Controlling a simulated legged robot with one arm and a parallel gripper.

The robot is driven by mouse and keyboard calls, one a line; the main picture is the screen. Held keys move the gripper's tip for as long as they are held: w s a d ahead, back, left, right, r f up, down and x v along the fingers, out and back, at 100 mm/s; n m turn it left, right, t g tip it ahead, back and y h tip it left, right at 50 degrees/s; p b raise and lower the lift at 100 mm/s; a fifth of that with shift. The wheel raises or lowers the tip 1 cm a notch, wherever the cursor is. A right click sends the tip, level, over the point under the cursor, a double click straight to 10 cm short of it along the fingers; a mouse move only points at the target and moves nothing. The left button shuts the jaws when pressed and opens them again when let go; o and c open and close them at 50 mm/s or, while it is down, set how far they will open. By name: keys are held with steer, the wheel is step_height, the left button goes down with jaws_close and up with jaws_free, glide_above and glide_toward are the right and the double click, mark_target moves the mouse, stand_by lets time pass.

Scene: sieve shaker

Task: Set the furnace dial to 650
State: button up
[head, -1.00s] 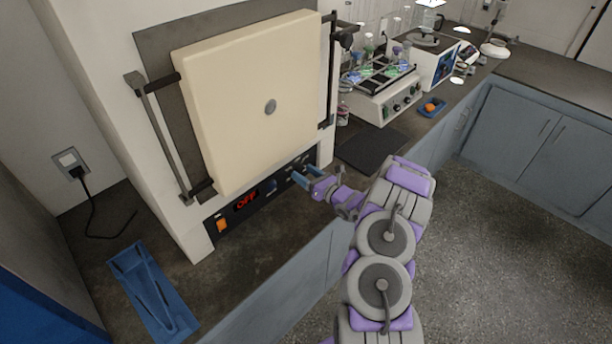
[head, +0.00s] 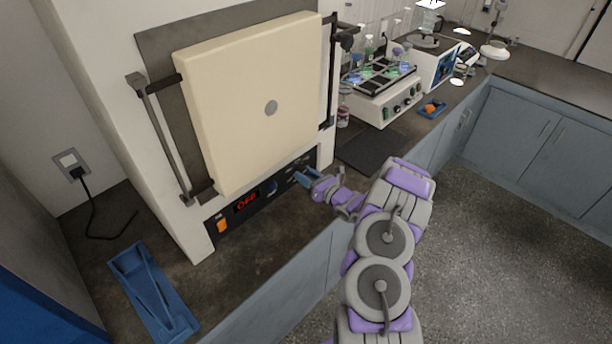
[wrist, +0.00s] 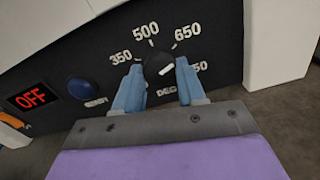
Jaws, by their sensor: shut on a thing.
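The furnace dial (wrist: 158,68) is a dark round knob on the black control panel (head: 240,213), in the wrist view. Labels 350, 500 and 650 run around it from left to right; another at the right is partly hidden and shows "50". A pale mark shows on the knob's lower right side, but I cannot tell for sure which number the dial points at. My gripper (head: 304,178) has its two blue fingers on either side of the dial, shut on it. In the head view the fingers hide the dial.
The furnace display (head: 246,202) reads OFF in red. A blue round button (wrist: 82,88) and an orange switch (head: 222,226) are left of the dial. The large cream furnace door (head: 250,100) is above the panel. A blue tray (head: 128,262) lies on the counter at left.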

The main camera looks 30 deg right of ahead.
steer(key=shift+n, duration=1)
steer(key=o, duration=1.1)
steer(key=shift+d, duration=0.1)
steer(key=shift+c, duration=0.2)
steer(key=p+v, duration=0.4)
steer(key=v, duration=1.3)
steer(key=shift+s, duration=0.15)
steer(key=shift+d+f, duration=0.1)
